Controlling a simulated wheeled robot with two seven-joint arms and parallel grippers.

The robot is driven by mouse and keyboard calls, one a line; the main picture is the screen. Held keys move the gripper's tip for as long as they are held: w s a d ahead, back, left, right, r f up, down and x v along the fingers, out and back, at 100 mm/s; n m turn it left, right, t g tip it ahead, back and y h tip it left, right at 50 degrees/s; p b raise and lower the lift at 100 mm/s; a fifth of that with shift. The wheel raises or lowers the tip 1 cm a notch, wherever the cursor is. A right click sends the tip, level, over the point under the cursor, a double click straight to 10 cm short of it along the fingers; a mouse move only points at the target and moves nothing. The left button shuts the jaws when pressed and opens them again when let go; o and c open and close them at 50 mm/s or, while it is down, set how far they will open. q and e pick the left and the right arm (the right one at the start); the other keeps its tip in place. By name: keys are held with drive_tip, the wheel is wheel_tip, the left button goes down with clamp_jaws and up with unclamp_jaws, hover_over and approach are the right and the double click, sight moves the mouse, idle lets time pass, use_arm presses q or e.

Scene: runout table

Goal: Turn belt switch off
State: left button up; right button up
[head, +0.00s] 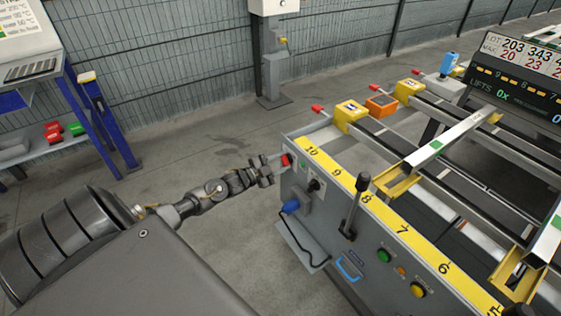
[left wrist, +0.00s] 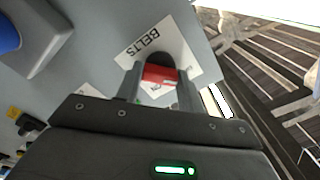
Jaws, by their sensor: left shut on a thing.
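The belt switch (left wrist: 160,74) shows in the left wrist view as a red handle with a dark rounded part behind it. It is on a white plate marked BELTS (left wrist: 140,47). My left gripper (left wrist: 157,88) has one finger on each side of the red handle and is shut on it. In the head view my left gripper (head: 272,165) reaches the left end of the grey control panel, where a bit of red (head: 286,160) shows. The fingers partly hide the switch, and its exact setting is unclear. My right gripper is not in view.
The panel (head: 300,205) also carries a black knob (head: 315,186), a blue plug (head: 291,206), a tall black lever (head: 354,205), a green button (head: 384,255) and a yellow button (head: 417,289). A yellow numbered scale (head: 388,217) runs along its top. Open floor lies behind my left arm.

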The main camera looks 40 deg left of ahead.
use_arm(q)
drive_tip(key=shift+n, duration=0.4)
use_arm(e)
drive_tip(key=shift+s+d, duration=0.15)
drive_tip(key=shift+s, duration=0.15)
use_arm(q)
drive_tip(key=o, duration=1)
drive_tip(key=v, duration=1.1)
drive_tip(key=shift+w, duration=0.1)
